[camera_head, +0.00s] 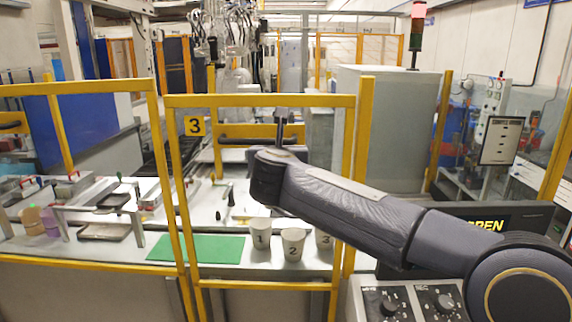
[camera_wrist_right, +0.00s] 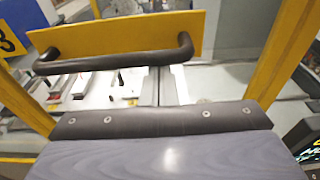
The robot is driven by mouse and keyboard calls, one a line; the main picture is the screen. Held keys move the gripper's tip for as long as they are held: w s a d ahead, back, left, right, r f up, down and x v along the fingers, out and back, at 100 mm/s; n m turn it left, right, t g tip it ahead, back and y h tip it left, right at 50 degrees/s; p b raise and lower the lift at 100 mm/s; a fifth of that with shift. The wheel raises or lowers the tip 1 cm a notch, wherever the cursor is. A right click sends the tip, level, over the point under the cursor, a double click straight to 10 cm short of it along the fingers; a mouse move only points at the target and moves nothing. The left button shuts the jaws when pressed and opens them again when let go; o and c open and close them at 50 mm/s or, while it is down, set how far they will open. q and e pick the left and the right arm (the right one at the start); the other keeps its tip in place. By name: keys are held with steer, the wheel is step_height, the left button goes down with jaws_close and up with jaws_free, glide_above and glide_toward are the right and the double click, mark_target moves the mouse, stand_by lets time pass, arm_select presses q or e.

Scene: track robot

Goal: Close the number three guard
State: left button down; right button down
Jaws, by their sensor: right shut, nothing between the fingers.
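The number three guard (camera_head: 260,101) is a yellow frame in the middle of the head view, with a yellow "3" sign (camera_head: 194,126). Its yellow plate (camera_head: 240,131) carries a dark bar handle, clearer in the right wrist view (camera_wrist_right: 110,61). My right arm crosses in front of the guard from the right. My right gripper (camera_head: 283,114) is shut and empty, in front of the plate near the handle's right end. In the wrist view its fingers (camera_wrist_right: 160,86) are just below the handle; I cannot tell whether they touch it. My left gripper is not in view.
A dark display (camera_head: 492,224), partly hidden by my arm, shows yellow letters ending in "PEN". Numbered white cups (camera_head: 292,244) and a green mat (camera_head: 197,247) lie on the bench. A control box with knobs (camera_head: 410,303) stands at lower right. Yellow fence rails (camera_head: 75,87) flank the guard.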

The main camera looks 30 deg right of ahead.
steer(key=shift+s+r+p, duration=0.1)
steer(key=shift+r+p, duration=0.65)
steer(key=shift+r, duration=1.55)
steer(key=shift+r, duration=0.1)
